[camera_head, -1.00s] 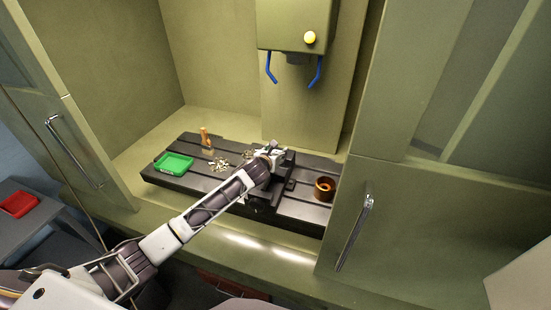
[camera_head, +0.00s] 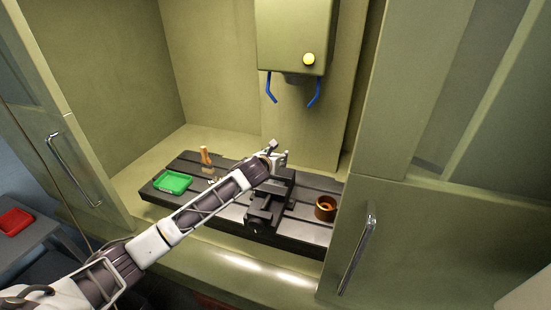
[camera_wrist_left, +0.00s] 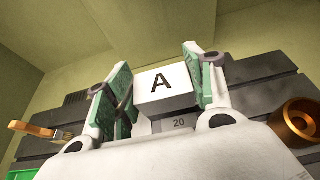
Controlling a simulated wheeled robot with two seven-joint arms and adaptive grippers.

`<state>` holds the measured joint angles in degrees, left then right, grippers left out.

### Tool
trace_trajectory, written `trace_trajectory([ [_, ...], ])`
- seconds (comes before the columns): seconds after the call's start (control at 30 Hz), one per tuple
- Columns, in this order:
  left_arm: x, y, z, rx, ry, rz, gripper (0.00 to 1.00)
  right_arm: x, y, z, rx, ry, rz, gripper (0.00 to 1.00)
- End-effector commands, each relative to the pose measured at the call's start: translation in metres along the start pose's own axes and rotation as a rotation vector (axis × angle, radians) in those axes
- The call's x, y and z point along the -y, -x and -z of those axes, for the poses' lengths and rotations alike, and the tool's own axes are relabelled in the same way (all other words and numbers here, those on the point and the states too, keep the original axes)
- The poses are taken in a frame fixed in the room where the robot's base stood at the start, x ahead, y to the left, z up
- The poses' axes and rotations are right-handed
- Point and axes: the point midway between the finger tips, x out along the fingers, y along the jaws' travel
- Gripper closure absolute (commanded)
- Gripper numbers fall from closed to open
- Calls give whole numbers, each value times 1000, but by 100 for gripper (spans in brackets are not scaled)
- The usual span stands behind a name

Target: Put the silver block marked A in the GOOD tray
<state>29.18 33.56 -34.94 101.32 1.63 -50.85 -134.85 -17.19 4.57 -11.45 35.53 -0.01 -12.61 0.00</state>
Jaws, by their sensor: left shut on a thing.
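My left gripper (camera_head: 273,150) is above the black slotted bed, just over the vise. In the left wrist view its green-padded fingers (camera_wrist_left: 160,88) are shut on the silver block (camera_wrist_left: 160,82), which shows a black letter A. In the head view the block is small and partly hidden by the gripper. A green tray (camera_head: 172,182) sits at the left end of the bed; its label cannot be read. A corner of it also shows in the left wrist view (camera_wrist_left: 22,174). My right gripper is out of view.
The vise (camera_head: 268,208) is on the bed, with a copper-coloured cup (camera_head: 325,208) to its right. The machine head (camera_head: 295,40) with blue nozzles hangs above. A red tray (camera_head: 15,222) is outside at left.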

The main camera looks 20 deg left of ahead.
Motion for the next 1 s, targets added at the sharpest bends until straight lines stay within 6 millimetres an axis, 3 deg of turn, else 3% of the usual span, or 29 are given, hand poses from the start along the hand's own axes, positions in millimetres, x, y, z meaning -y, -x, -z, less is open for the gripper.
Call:
trace_trajectory([
  [1.0, 1, -6, 22, -8, 1, 1, 77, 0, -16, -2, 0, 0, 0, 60],
])
